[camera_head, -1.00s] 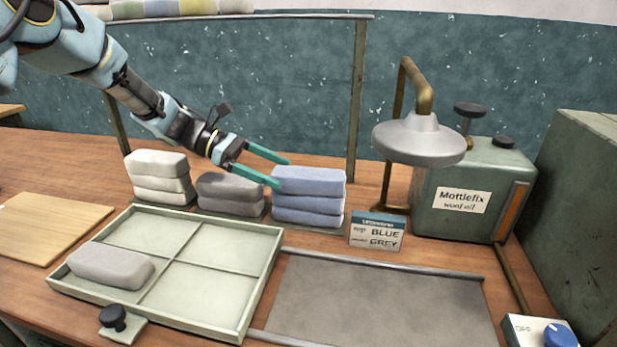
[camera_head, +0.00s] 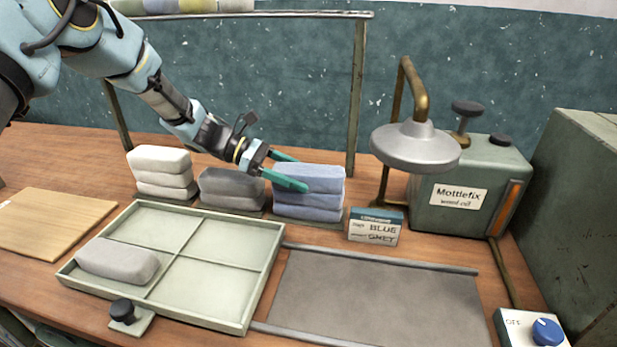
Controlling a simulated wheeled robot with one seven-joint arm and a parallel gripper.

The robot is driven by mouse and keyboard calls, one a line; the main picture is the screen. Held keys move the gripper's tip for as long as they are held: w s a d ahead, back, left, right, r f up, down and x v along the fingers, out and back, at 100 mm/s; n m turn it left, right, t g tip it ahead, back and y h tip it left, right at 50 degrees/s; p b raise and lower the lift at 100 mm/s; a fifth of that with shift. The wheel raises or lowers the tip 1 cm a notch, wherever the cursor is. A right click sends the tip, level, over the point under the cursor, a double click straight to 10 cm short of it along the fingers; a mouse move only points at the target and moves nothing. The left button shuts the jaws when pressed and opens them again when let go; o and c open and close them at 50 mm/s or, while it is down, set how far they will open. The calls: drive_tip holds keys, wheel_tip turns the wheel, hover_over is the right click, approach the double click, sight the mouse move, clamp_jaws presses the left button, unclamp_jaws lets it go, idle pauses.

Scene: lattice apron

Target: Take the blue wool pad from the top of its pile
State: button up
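The blue wool pads (camera_head: 310,200) lie in a pile of three on a dark mat, right of the grey pile. The top blue pad (camera_head: 322,178) sits flat and level on the others. My gripper (camera_head: 293,172) reaches in from the left with its two green fingers apart. One finger passes in front of the top pad's left part, and the other is at its back left edge. The fingers look open around the pad's left end; whether they touch it cannot be told. Part of the pad's front is hidden behind the near finger.
A white pile (camera_head: 160,172) and a grey pile (camera_head: 232,188) stand to the left. A divided tray (camera_head: 215,282) holds one grey pad (camera_head: 117,260) at front left. A sign (camera_head: 375,227) reads BLUE and GREY. A lamp-like metal head (camera_head: 415,145) hangs right of the blue pile.

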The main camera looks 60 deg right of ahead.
drive_tip(key=c, duration=0.8)
drive_tip(key=shift+o, duration=0.2)
drive_tip(key=shift+r, duration=0.1)
